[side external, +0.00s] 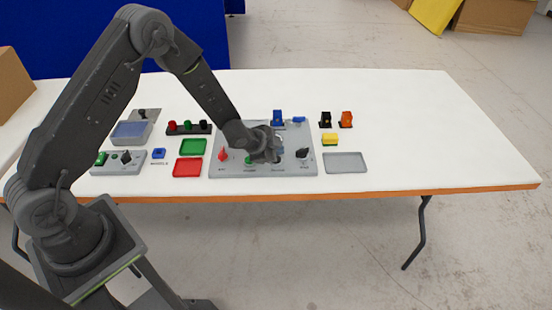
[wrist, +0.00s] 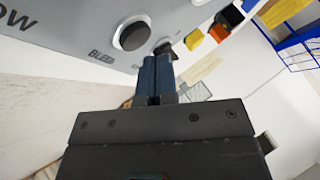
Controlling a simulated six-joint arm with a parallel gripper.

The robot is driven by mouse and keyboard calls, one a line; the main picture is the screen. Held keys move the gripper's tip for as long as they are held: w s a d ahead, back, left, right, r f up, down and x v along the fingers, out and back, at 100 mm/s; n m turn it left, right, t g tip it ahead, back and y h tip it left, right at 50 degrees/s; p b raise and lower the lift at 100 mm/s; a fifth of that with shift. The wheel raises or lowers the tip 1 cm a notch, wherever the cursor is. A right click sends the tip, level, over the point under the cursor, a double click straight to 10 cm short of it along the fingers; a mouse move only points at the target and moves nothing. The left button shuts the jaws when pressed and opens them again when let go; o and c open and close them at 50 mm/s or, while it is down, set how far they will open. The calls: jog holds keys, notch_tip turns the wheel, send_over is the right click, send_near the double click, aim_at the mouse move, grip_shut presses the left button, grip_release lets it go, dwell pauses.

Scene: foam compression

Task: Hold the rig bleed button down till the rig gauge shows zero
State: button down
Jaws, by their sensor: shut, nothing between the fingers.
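The grey rig panel (side external: 300,168) lies on the white table, with a red knob (side external: 223,154) on its left and a black knob (side external: 303,153) on its right. My gripper (side external: 270,158) is low over the panel's middle and covers part of it. In the wrist view its blue fingers (wrist: 157,66) are together and empty. The bleed button (wrist: 132,36), a dark disc in a pale ring beside the partly visible "BLEED" lettering, is just up and left of the fingertips; I see no clear contact. I cannot make out a gauge reading in either view.
Left of the panel are a green tray (side external: 193,147), a red tray (side external: 188,168) and a smaller control box (side external: 134,168). A grey tray (side external: 345,163), a yellow block (side external: 330,140) and black and orange items (side external: 346,118) lie to the right. The table's right end is clear.

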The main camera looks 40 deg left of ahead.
jog(key=shift+r, duration=2.55)
jog(key=shift+r, duration=0.15)
jog(key=s+a+r+n+g+y, duration=0.1)
jog(key=s+r+n, duration=0.2)
jog(key=s+r, duration=0.45)
jog(key=s+r+n+y, duration=0.2)
jog(key=s+r+n, duration=0.15)
jog(key=r, duration=0.75)
jog(key=s+d+r+n+g, duration=0.1)
jog(key=s+r+n, duration=0.1)
jog(key=s, duration=0.8)
jog(key=s+d+r+n+g+h, duration=0.1)
jog(key=s+r, duration=0.3)
jog(key=s, duration=0.7)
jog(key=shift+d+n+h, duration=0.3)
jog(key=shift+d+n, duration=0.15)
jog(key=shift+n, duration=0.2)
